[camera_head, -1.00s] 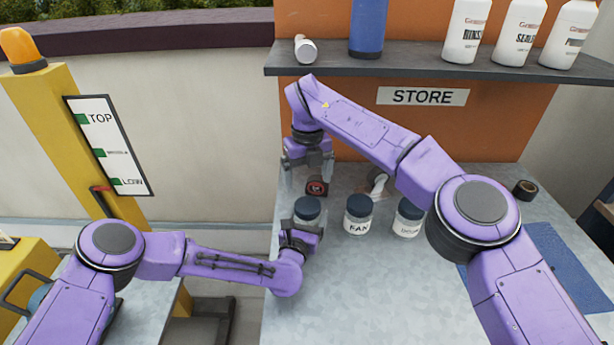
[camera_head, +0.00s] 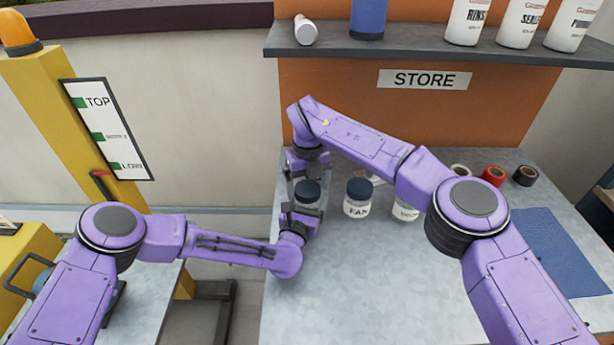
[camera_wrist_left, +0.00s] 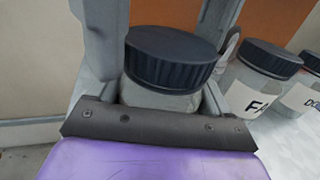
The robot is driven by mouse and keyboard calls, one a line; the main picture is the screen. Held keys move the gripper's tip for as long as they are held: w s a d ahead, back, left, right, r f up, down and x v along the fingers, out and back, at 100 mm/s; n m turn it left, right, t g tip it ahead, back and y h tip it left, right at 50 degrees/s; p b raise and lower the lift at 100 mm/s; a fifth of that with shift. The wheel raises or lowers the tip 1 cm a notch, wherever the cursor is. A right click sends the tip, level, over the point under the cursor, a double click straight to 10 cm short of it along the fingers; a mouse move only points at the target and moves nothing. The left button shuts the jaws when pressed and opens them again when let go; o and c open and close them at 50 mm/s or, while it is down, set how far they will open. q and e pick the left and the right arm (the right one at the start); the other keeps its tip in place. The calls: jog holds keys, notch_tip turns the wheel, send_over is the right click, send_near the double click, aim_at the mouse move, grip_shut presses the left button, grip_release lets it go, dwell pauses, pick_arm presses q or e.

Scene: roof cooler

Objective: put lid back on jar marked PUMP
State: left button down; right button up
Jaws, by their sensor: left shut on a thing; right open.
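My left gripper (camera_head: 307,207) is shut around the leftmost jar (camera_wrist_left: 160,98), which stands upright on the metal counter. A dark ribbed lid (camera_wrist_left: 172,55) sits on top of this jar; it also shows in the head view (camera_head: 308,190). I cannot see this jar's label, and I cannot tell how tightly the lid sits. My right gripper (camera_head: 306,180) is open, pointing down right at this lid, with its fingers at either side; contact is unclear. A jar marked FAN (camera_head: 358,205) with a dark lid stands to the right.
A third lidded jar (camera_head: 406,210) is partly hidden by my right arm. Tape rolls, one red (camera_head: 494,175) and one black (camera_head: 525,176), lie at the back right near a blue mat (camera_head: 560,250). A shelf (camera_head: 430,54) overhangs the back. The front counter is clear.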

jog(key=c, duration=1.1)
jog(key=o, duration=1.2)
jog(key=shift+o, duration=0.2)
notch_tip(320, 180, up, 12)
pick_arm(q)
grip_release()
